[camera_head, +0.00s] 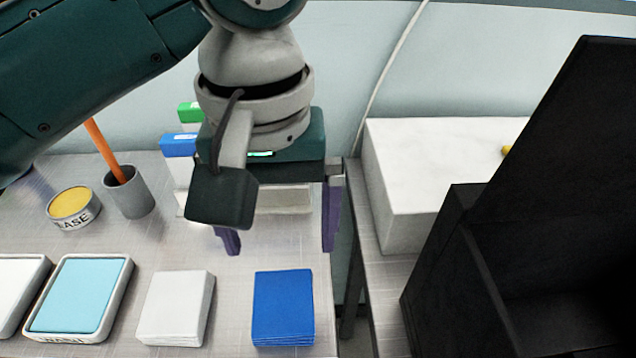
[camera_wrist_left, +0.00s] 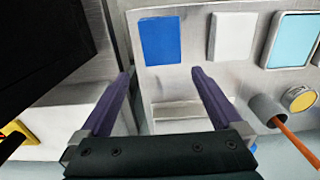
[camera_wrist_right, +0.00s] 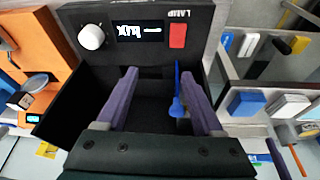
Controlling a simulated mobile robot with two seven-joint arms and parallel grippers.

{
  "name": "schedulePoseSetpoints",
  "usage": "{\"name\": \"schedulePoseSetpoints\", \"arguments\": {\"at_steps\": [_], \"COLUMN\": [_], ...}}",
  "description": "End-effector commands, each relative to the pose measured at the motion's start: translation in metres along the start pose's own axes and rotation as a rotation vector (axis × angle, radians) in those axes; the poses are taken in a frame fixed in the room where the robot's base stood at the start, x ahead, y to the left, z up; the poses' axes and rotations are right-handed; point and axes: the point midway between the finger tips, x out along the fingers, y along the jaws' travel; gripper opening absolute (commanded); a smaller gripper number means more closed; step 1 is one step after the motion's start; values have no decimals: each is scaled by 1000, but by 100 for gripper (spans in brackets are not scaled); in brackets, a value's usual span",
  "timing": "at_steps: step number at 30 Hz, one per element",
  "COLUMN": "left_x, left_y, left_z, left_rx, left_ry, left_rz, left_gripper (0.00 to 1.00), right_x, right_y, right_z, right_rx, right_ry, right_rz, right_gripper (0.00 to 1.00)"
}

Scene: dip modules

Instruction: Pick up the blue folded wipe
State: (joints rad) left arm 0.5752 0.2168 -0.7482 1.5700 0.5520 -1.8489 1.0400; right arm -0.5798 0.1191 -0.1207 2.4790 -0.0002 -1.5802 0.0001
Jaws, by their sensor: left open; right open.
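The blue folded wipe (camera_head: 284,307) is a flat stack lying near the front right edge of the grey table in the head view. My right gripper (camera_wrist_right: 157,84) is open in the right wrist view, over a black box with a labelled front panel. A blue spoon-like tool (camera_wrist_right: 177,95) stands close to its right finger; I cannot tell whether they touch.
A white folded wipe (camera_head: 176,308) lies left of the blue one, then a tray with a light blue pad (camera_head: 80,296). A grey cup (camera_head: 130,192) and a round tin (camera_head: 73,208) stand behind. A gap separates the table from a white block (camera_head: 430,170).

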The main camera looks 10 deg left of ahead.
Motion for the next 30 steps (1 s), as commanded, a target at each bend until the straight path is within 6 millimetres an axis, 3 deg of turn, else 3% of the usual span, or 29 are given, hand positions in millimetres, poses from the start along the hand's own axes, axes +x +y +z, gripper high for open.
{"name": "schedulePoseSetpoints", "arguments": {"at_steps": [19,29,30], "left_x": [88,95,95], "left_y": [-5,-4,-4], "left_z": [5,4,4], "left_rx": [-4,-3,-3], "left_ry": [0,2,2], "left_rz": [-4,-2,-2], "left_gripper": [100,100,97], "right_x": [12,12,12], "right_y": [0,0,0], "right_z": [5,4,4], "right_rx": [1,0,0], "right_ry": [-1,1,1], "right_rz": [0,1,1], "right_gripper": [69,69,69]}}
